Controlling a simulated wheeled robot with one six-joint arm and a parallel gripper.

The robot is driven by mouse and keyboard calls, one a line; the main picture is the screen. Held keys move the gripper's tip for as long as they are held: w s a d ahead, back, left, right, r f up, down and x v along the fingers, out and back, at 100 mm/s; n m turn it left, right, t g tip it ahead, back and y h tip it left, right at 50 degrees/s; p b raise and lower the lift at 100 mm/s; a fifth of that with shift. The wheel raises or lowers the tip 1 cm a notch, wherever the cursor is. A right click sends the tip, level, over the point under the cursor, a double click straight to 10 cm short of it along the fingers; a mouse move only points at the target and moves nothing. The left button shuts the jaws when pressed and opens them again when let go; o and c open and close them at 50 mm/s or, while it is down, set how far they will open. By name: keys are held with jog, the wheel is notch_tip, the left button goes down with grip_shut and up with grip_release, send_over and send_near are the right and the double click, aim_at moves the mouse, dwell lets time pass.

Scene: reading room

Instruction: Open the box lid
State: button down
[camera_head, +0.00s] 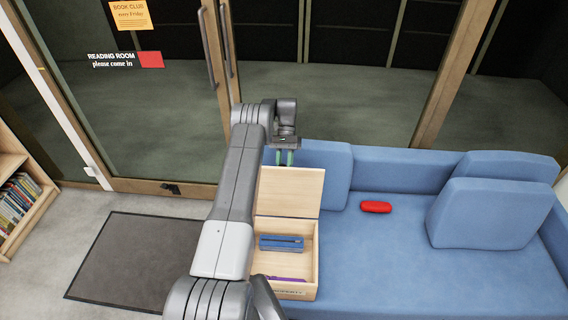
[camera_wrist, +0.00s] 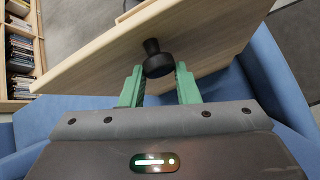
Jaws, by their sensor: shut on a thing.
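The wooden box (camera_head: 312,272) sits on the blue sofa, partly behind my arm. Its lid (camera_head: 290,190) stands raised at the box's back edge, and the box interior shows. A blue case (camera_head: 282,243) and a purple item (camera_head: 285,279) lie inside. In the wrist view the lid (camera_wrist: 100,70) is a tilted wooden panel with a black knob (camera_wrist: 157,60). My gripper (camera_wrist: 160,82) has its green fingers on either side of the knob, shut on it. In the head view my gripper (camera_head: 285,158) is at the lid's upper edge.
A red case (camera_head: 376,207) lies on the sofa seat (camera_head: 400,265), right of the box. Blue cushions (camera_head: 490,213) lean at the right, and another cushion (camera_head: 325,172) is behind the lid. Glass doors (camera_head: 130,95) stand behind. A dark mat (camera_head: 140,260) and a bookshelf (camera_head: 20,195) are at left.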

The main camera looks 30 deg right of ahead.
jog(key=shift+a+f, duration=0.3)
jog(key=shift+f, duration=0.15)
jog(key=c, duration=1.4)
grip_release()
jog(key=o, duration=0.3)
jog(key=shift+w, duration=0.25)
jog(key=shift+s+d+r, duration=0.1)
jog(key=shift+s+r, duration=0.05)
jog(key=shift+s+b, duration=0.1)
jog(key=shift+b, duration=0.4)
